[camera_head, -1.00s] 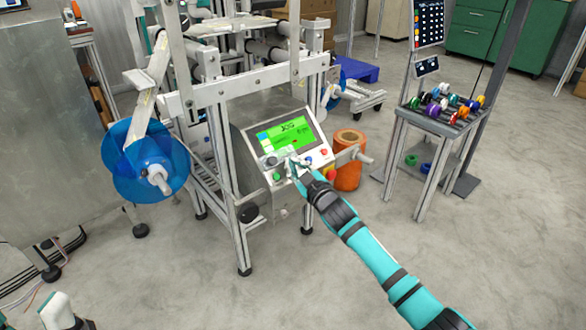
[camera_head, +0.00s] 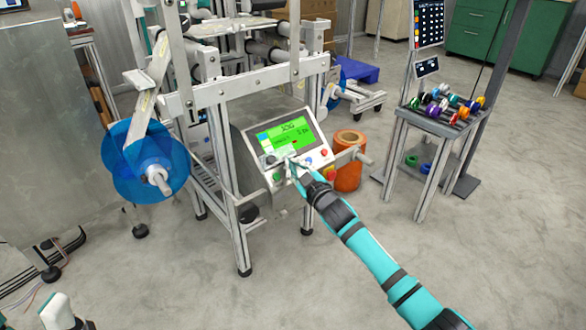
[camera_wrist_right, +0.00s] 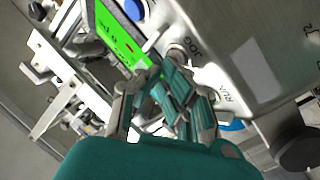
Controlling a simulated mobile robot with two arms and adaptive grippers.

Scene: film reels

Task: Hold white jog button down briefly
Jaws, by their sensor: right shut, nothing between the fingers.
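The control panel (camera_head: 294,150) is a tilted metal box with a lit green screen (camera_head: 290,135) reading JOG. My right gripper (camera_head: 292,166) is shut and empty, its fingertips at the button row under the screen. In the right wrist view the fingers (camera_wrist_right: 166,86) are together beside the JOG label (camera_wrist_right: 195,47). The white jog button (camera_wrist_right: 176,52) shows only partly there, right at the fingertips; whether they touch it I cannot tell. Pale and teal parts at the lower left edge look like my left gripper (camera_head: 58,312), mostly cut off.
A blue film reel (camera_head: 122,172) is at left, an orange roll (camera_head: 348,172) behind the panel. A cart with colored spools (camera_head: 440,112) stands at right.

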